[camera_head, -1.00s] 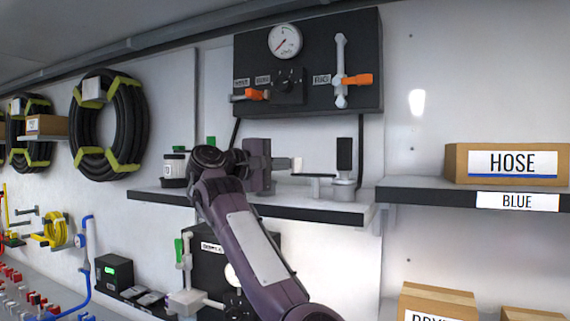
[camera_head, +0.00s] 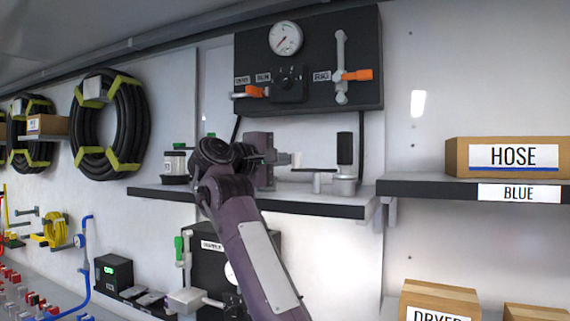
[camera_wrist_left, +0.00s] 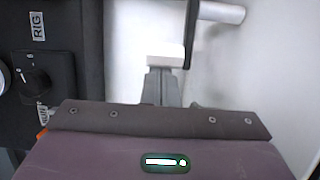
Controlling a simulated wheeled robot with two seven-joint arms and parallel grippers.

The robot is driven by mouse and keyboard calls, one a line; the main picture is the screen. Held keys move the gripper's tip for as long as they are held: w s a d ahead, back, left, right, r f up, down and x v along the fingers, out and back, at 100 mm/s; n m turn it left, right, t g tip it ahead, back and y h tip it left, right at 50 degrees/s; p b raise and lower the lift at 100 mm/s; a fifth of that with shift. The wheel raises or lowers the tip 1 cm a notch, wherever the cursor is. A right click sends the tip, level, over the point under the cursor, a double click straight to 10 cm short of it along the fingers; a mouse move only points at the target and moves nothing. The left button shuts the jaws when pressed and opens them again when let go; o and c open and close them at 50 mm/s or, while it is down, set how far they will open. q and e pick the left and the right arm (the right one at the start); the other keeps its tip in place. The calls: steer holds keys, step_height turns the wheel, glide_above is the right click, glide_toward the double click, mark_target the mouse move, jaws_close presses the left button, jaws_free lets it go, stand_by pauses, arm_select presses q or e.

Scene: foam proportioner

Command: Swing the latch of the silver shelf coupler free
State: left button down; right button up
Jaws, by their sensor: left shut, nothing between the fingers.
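The silver shelf coupler (camera_head: 343,186) stands on the right part of the middle shelf, with an upright black handle (camera_head: 344,149) above it. A thin dark bar (camera_head: 314,170), apparently its latch, reaches left from it. The bar also shows edge-on in the left wrist view (camera_wrist_left: 188,38), beside a silver cylinder (camera_wrist_left: 222,12). My left gripper (camera_head: 296,160) is shut and empty, pointing right. Its pale tip (camera_wrist_left: 165,56) is just above the bar's left end, very close to it; I cannot tell whether they touch. My right gripper is not in view.
A dark panel (camera_head: 360,55) with gauge and orange-handled valves hangs above. The shelf's front edge (camera_head: 300,207) lies below the gripper. A jar (camera_head: 174,165) stands at the shelf's left. A HOSE box (camera_head: 507,160) sits on the right shelf.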

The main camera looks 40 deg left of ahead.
arm_select(q)
steer(key=y, duration=0.1)
steer(key=n+y, duration=0.1)
steer(key=s+n+y+b, duration=0.1)
steer(key=shift+d+f, duration=0.25)
steer(key=shift+d, duration=0.05)
steer(key=shift+s+d+r+b, duration=0.15)
steer(key=shift+s+d+b, duration=0.35)
steer(key=shift+s, duration=0.3)
steer(key=y, duration=0.1)
steer(key=n+y, duration=0.1)
steer(key=shift+s+d+n+g+y, duration=0.3)
steer(key=shift+s+d, duration=0.05)
steer(key=shift+d, duration=0.05)
steer(key=shift+s+d, duration=0.2)
steer(key=shift+d, duration=0.4)
steer(key=shift+s+d, duration=0.2)
steer(key=shift+d, duration=0.5)
steer(key=shift+d, duration=0.15)
